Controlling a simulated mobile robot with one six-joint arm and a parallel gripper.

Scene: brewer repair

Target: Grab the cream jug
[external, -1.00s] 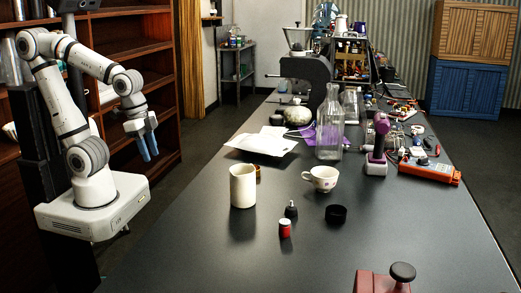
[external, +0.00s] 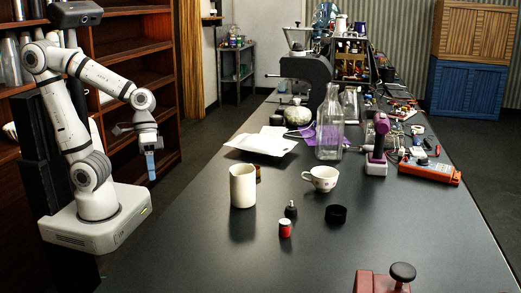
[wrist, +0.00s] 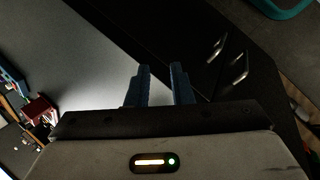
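The cream jug (external: 243,187) stands upright on the dark table, left of the middle in the external view. My gripper (external: 151,166) hangs with its blue fingers pointing down, beyond the table's left edge and well apart from the jug. In the wrist view, the two fingers of my gripper (wrist: 160,68) stand apart with an empty gap between them. I cannot make out the jug in the wrist view.
A white cup (external: 321,178), a black round lid (external: 336,214), a small red can (external: 285,228) and a small dark bottle (external: 291,210) stand right of the jug. The table's front middle is clear.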

